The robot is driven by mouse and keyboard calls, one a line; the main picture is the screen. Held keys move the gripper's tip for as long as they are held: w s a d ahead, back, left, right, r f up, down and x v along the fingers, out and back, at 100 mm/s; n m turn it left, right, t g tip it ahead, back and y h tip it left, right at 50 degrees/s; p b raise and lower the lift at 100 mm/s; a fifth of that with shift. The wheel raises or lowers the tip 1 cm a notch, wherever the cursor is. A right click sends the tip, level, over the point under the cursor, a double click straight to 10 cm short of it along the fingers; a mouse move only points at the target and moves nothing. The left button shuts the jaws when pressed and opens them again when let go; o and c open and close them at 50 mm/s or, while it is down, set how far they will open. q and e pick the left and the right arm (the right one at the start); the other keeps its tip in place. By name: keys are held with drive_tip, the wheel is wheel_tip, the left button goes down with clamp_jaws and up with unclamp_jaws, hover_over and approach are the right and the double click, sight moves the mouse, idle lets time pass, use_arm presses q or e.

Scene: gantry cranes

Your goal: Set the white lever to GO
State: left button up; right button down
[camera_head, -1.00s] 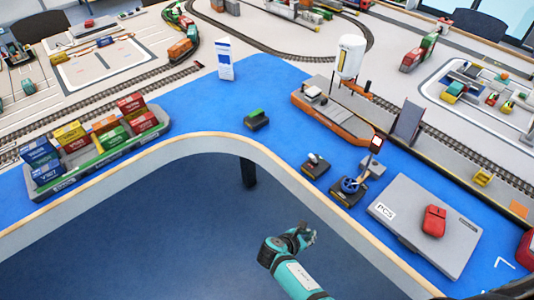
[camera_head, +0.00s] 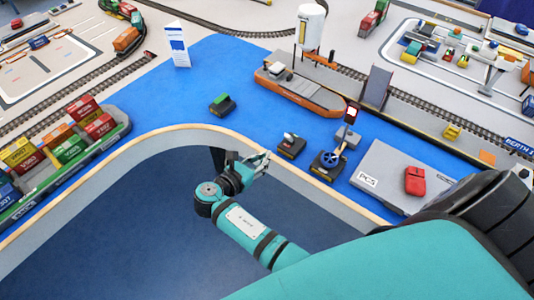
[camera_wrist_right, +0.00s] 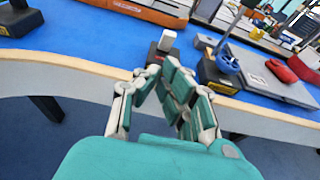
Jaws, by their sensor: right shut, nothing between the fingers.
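The white lever (camera_head: 290,137) stands on a small dark box (camera_head: 292,149) on the blue table, behind its curved wooden edge. In the wrist view the white lever (camera_wrist_right: 167,40) shows just beyond my fingertips. My right gripper (camera_head: 264,160) is in front of the table's edge, to the left of and nearer than the lever box, apart from it. In the wrist view my right gripper (camera_wrist_right: 163,66) has its fingers together and empty, and they cover part of the box. Any GO marking is too small to read. My left gripper is out of view.
A blue handwheel on a box (camera_head: 328,160) stands just right of the lever. A box with a green top (camera_head: 221,104) sits farther left. A grey PCS panel (camera_head: 387,170) with a red object (camera_head: 415,181) lies at the right. Blue table is clear between the boxes.

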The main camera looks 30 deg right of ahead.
drive_tip(key=b, duration=0.4)
approach(287, 140)
drive_tip(key=x, duration=0.3)
drive_tip(key=shift+w+d+f, duration=0.15)
drive_tip(key=shift+d, duration=0.05)
drive_tip(key=shift+w+d+b, duration=0.25)
drive_tip(key=shift+d+b, duration=0.15)
drive_tip(key=shift+d, duration=0.15)
